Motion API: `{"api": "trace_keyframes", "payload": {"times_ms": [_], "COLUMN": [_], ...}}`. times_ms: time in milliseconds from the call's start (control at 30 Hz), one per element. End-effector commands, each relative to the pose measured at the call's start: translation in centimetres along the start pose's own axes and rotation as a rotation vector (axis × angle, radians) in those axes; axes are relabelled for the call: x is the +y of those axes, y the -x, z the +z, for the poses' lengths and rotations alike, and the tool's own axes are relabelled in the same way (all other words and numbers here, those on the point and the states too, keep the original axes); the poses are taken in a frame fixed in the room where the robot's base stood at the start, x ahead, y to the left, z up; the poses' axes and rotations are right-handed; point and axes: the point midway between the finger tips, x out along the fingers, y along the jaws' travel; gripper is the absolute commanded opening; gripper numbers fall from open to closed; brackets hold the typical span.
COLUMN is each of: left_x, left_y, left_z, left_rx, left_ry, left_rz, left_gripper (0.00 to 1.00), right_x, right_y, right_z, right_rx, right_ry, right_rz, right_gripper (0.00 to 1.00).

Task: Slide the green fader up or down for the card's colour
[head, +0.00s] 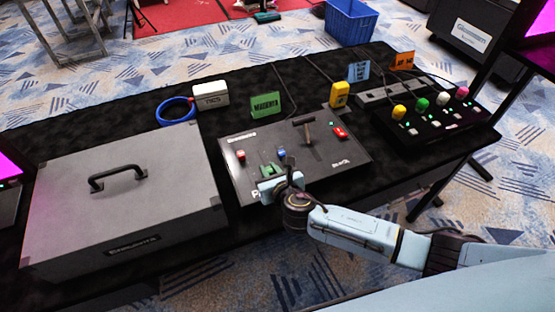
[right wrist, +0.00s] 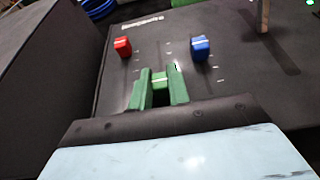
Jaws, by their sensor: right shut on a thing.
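The black fader console (head: 345,157) lies on the table with a red fader (head: 241,155), a green fader and a blue fader (head: 281,153). My right gripper (head: 268,170) reaches down at the console's near side. In the right wrist view its two green fingers are shut on the green fader (right wrist: 160,82), one on each side. The green fader sits nearer the camera than the red fader (right wrist: 122,47) and the blue fader (right wrist: 200,47). A green card (head: 265,105), seemingly lettered MAGENTA, stands behind the console. My left gripper is not in view.
A grey case (head: 125,200) with a black handle stands left of the console. A T-shaped lever (head: 307,130) and red button (head: 339,132) are on the console. Behind are a white box (head: 211,96) and yellow object (head: 340,95); a button panel (head: 440,115) is at right.

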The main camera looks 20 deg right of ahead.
Motion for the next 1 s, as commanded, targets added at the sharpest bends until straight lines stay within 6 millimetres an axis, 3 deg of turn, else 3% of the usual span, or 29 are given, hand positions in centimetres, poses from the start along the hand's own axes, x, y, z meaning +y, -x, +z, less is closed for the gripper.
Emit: {"api": "trace_keyframes", "payload": {"times_ms": [233, 267, 400, 767, 1000], "left_x": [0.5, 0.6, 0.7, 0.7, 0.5], "left_y": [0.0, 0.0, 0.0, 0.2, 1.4], "left_z": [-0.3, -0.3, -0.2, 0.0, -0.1], "left_rx": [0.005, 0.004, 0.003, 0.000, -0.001], "left_ry": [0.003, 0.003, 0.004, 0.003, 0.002], "left_rz": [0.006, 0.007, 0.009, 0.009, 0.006], "left_gripper": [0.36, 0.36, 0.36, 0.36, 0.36], "right_x": [0.1, 0.1, 0.0, 0.0, 0.0], "right_y": [0.1, 0.1, 0.1, 0.6, 4.7], "right_z": [-0.3, -0.4, -0.3, -0.2, -0.1], "right_rx": [0.005, 0.005, 0.004, 0.002, 0.005], "right_ry": [0.003, 0.004, 0.003, 0.002, 0.002], "right_rz": [0.000, 0.000, -0.002, -0.001, 0.001], "right_gripper": [0.00, 0.22, 0.40, 0.40, 0.40]}}
